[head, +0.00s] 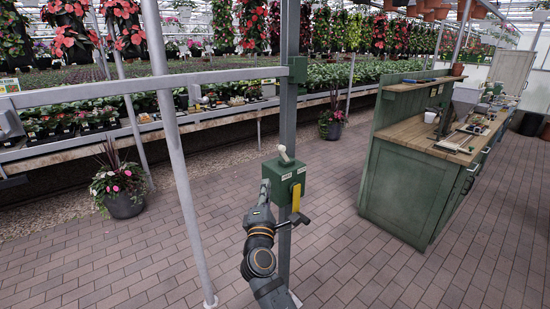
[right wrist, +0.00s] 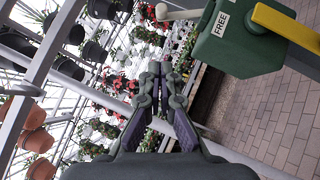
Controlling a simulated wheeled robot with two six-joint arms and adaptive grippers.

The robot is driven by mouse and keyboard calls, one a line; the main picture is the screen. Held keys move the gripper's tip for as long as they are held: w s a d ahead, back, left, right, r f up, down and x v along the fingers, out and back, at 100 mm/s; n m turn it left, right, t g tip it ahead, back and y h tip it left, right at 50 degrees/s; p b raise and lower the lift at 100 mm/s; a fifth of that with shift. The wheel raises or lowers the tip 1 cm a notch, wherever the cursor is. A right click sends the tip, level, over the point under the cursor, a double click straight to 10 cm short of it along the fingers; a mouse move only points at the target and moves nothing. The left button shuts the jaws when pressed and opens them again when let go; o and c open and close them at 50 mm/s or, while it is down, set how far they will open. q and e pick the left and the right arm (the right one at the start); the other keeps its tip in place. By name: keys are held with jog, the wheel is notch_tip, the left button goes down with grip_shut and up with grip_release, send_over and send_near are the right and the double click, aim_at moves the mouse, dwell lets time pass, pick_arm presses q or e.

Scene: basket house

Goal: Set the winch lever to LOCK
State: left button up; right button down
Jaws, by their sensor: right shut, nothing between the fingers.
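The green winch box (head: 284,190) is fixed to the upright post. A short pale lever (head: 285,155) stands on its top, its tip leaning slightly left. Two small white labels are on the box; in the right wrist view one on the box (right wrist: 240,50) reads FREE. The pale lever (right wrist: 178,13) shows there at the top. A yellow bar (head: 296,197) with a dark handle is on the box's right side. My right gripper (head: 265,188) is beside the left side of the box; its fingertips (right wrist: 160,68) are shut and empty, apart from the lever. My left gripper is not in view.
A grey horizontal rail (head: 180,79) and a slanted pole (head: 181,165) stand left of the winch. A green workbench (head: 400,185) stands to the right. A potted plant (head: 124,205) is on the floor at left. The brick floor between winch and workbench is clear.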

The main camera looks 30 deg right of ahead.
jog(key=p, duration=0.3)
send_near(278, 148)
jog(key=w, duration=0.4)
jog(key=d, duration=0.1)
jog(key=d+p, duration=0.1)
jog(key=d+r+p, duration=0.1)
jog(key=shift+w+d, duration=0.2)
jog(key=shift+w, duration=0.15)
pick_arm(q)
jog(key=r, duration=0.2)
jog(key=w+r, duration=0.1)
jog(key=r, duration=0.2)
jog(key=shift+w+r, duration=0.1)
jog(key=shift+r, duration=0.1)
pick_arm(e)
jog(key=shift+w+r, duration=0.1)
